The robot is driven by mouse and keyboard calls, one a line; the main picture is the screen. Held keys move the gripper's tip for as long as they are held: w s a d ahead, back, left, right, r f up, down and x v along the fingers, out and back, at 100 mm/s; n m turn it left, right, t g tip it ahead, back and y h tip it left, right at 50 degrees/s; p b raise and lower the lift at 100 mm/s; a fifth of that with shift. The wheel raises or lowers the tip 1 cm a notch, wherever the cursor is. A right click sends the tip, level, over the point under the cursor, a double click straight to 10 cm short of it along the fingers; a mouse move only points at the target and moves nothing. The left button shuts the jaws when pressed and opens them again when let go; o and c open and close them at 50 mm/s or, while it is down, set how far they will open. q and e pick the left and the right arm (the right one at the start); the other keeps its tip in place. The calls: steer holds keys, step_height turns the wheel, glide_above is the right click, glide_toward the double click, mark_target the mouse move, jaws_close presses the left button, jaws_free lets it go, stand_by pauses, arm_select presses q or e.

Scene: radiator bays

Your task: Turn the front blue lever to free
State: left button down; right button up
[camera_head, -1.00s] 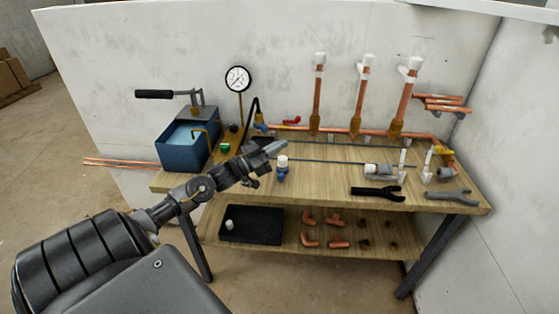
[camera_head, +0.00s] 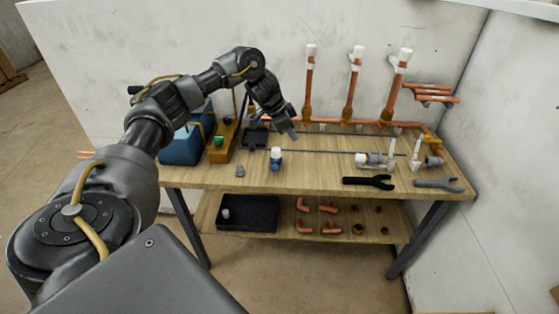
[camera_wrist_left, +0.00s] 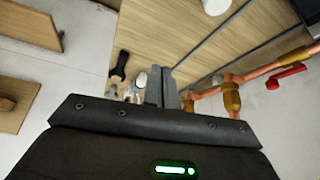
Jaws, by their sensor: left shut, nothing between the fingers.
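My left gripper (camera_head: 292,132) reaches over the back middle of the bench, pointing down, with its fingers shut and empty. In the left wrist view the fingers (camera_wrist_left: 163,88) are close together, beside a copper pipe. I cannot make out a blue lever for certain. A small blue piece with a white cap (camera_head: 276,160) stands on the bench in front of my gripper, apart from it. A red lever (camera_wrist_left: 287,78) shows on the copper pipe in the wrist view. My left arm and gripper hide the left end of the pipe run in the head view. My right gripper is out of view.
Upright copper pipes (camera_head: 357,85) with white tops rise behind the bench (camera_head: 325,172). A blue tank (camera_head: 180,147) stands at the left. A black wrench (camera_head: 369,182) and a grey one (camera_head: 438,184) lie at the front right. The front middle of the bench is mostly clear.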

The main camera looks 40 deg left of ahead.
mark_target(276, 162)
arm_select(q)
steer(key=shift+n+g+y, duration=0.5)
steer(key=shift+n+g, duration=0.1)
step_height(276, 162, down, 11)
steer(key=b, duration=0.3)
steer(key=shift+w+a+f, duration=0.1)
steer(key=shift+w+a, duration=0.05)
steer(key=shift+s+a+p, duration=0.4)
steer(key=shift+s+a, duration=0.05)
steer(key=shift+s, duration=0.15)
steer(key=shift+s+a+p, duration=0.35)
steer(key=shift+s+a, duration=0.05)
steer(key=shift+s, duration=0.2)
steer(key=shift+s+a, duration=0.25)
steer(key=shift+s, duration=0.25)
steer(key=shift+w+f, duration=0.1)
steer(key=shift+f, duration=0.05)
